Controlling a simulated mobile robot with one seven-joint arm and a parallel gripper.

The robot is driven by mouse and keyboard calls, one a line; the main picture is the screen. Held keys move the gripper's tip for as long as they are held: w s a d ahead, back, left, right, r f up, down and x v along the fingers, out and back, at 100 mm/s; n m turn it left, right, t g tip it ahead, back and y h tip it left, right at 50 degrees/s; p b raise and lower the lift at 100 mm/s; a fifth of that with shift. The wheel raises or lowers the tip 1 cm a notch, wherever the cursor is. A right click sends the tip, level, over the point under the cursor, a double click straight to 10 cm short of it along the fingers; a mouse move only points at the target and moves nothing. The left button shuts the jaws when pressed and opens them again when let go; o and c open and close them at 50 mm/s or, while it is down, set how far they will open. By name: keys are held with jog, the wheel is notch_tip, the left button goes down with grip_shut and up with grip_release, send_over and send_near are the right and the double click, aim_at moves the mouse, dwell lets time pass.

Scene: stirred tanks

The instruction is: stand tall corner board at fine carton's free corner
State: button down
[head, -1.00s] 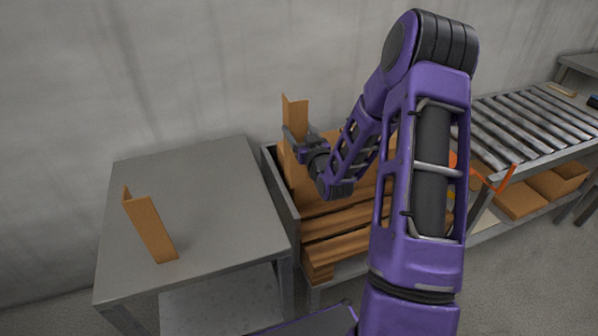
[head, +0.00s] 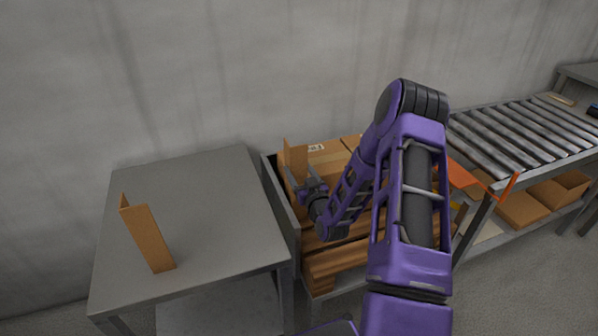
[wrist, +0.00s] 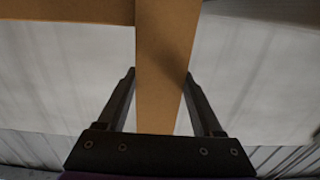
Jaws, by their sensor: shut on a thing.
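My gripper (head: 300,186) is shut on a brown L-shaped corner board (head: 294,156). It holds the board upright at the left end of a grey-walled bin. In the wrist view the board (wrist: 165,65) runs between the two dark fingers. Brown cartons (head: 328,153) show behind my gripper, one with a white label. Which one is the fine carton I cannot tell. The held board's lower end is hidden.
The grey table (head: 200,200) is otherwise bare. The bin (head: 283,208) holds several long brown boards (head: 335,262) in front of the cartons. A roller conveyor (head: 530,135) stands at the right, with open cartons (head: 545,195) below and an orange piece (head: 460,178) near its end.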

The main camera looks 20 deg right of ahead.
jog(key=shift+f, duration=0.15)
jog(key=shift+c, duration=0.2)
grip_release()
jog(key=shift+s, duration=0.2)
jog(key=s, duration=1.1)
jog(key=shift+s, duration=0.3)
